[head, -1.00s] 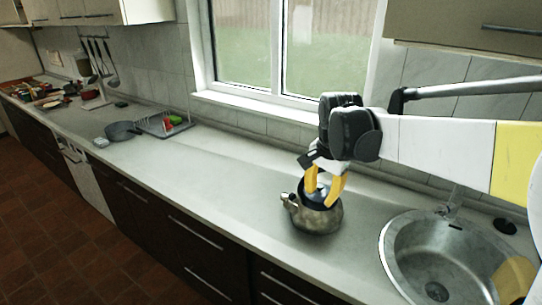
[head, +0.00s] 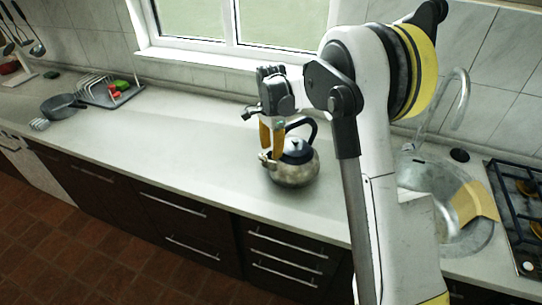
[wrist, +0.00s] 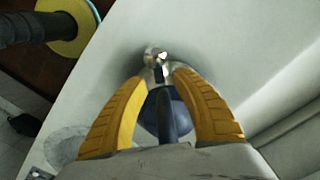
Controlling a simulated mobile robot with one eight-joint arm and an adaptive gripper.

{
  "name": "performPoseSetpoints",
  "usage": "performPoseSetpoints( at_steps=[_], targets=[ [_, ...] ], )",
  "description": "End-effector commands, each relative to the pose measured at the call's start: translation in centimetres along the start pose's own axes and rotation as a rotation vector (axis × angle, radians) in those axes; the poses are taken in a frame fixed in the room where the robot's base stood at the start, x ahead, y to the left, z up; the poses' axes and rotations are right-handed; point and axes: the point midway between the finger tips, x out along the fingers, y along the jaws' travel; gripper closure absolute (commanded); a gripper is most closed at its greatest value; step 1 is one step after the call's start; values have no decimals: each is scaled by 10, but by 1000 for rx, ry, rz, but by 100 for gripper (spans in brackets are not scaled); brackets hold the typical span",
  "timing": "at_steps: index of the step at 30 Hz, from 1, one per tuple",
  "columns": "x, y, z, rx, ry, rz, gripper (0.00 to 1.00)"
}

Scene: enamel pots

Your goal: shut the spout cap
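The metal kettle (head: 293,172) with a dark lid and a dark arched handle stands upright on the counter. Its spout (head: 267,161) points left in the head view, and it also shows in the wrist view (wrist: 157,55) just beyond my fingertips. The spout cap is too small to tell whether it is up or down. My gripper (head: 271,150) points down above the spout side of the kettle, left of the handle. In the wrist view its yellow fingers (wrist: 160,80) are apart, with the dark handle (wrist: 166,115) showing between them. I cannot tell whether they touch the kettle.
The sink (head: 455,245) with its tap is at the right, and a gas hob (head: 520,205) lies beyond it. A grey pan (head: 62,106) and a dish rack (head: 108,95) stand at the left. The counter between pan and kettle is clear.

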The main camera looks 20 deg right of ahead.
Motion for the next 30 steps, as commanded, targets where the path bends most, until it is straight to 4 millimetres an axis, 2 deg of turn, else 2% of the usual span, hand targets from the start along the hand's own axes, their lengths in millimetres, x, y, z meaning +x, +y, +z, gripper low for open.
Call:
performPoseSetpoints(
  at_steps=[1,6,14,15,18,30],
  targets=[
    [8,0,0,0,0,0,66],
    [20,0,0,-1,0,0,66],
    [20,0,0,-1,0,0,66],
    [20,0,0,-1,0,0,70],
    [20,0,0,-1,0,0,100],
    [20,0,1,-1,14,-1,100]
  ],
)
